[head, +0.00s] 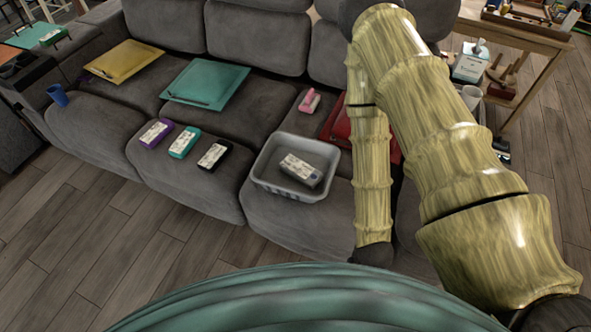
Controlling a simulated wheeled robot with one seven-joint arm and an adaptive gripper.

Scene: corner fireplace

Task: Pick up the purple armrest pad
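A purple pad (148,140) with a pale printed label on top lies flat on the grey sofa's front seat, at the left end of a row of three similar items. A teal one (179,149) and a black one (207,163) lie to its right, with small gaps between them. Nothing covers the purple pad. My arm, with yellowish bamboo-like links, fills the right side, well away from the pad. My gripper cannot be made out in this view.
Yellow (135,57), teal (222,80) and red boards lie behind; my arm partly hides the red one. A blue cup (58,96) stands left. Wooden floor in front is clear.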

